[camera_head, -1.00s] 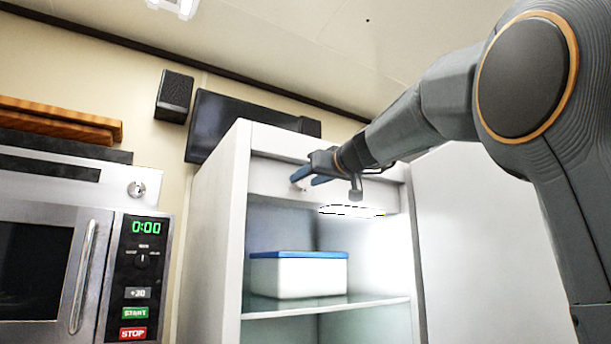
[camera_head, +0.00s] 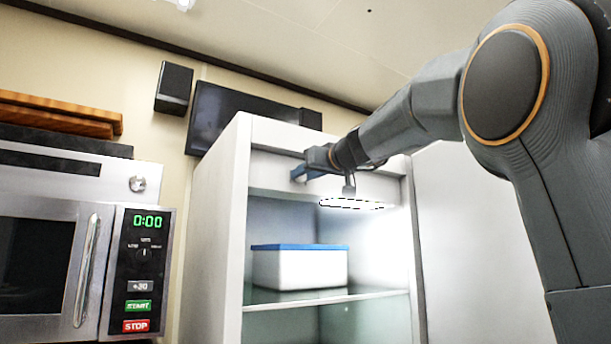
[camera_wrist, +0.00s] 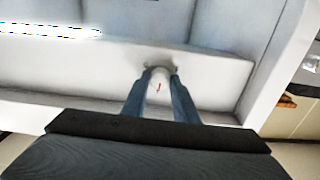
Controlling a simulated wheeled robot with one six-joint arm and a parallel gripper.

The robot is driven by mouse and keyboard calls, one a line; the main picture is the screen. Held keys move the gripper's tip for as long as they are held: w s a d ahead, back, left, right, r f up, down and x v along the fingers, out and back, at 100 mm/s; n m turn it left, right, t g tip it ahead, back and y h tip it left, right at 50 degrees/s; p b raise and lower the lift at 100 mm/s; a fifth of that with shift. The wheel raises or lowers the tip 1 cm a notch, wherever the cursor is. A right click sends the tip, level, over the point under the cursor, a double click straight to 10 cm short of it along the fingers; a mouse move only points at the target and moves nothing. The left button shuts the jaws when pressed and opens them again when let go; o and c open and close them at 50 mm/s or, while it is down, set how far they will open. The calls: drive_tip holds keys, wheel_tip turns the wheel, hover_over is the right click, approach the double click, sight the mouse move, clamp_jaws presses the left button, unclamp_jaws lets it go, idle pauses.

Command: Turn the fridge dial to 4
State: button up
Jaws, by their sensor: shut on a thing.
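The fridge (camera_head: 238,215) stands open in the head view, with a white panel across the top of its inside. In the head view my gripper (camera_head: 302,174) reaches the panel from the right, and the dial is hidden behind the fingers. The dial's numbers cannot be read.
A white box with a blue lid (camera_head: 300,268) stands on the fridge shelf (camera_head: 325,299). A lit lamp (camera_head: 350,204) is below the panel. The open fridge door (camera_head: 480,240) is at the right. A microwave (camera_head: 60,250) stands at the left.

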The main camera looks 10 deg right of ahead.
drive_tip(key=m+b, duration=0.2)
drive_tip(key=m, duration=0.9)
drive_tip(key=shift+d+f+b, duration=0.1)
drive_tip(key=shift+d+b, duration=0.05)
drive_tip(key=shift+b, duration=0.25)
drive_tip(key=shift+m, duration=0.4)
drive_tip(key=o, duration=1)
drive_tip(key=b+v, duration=0.3)
drive_tip(key=v, duration=0.4)
drive_tip(key=shift+s, duration=0.35)
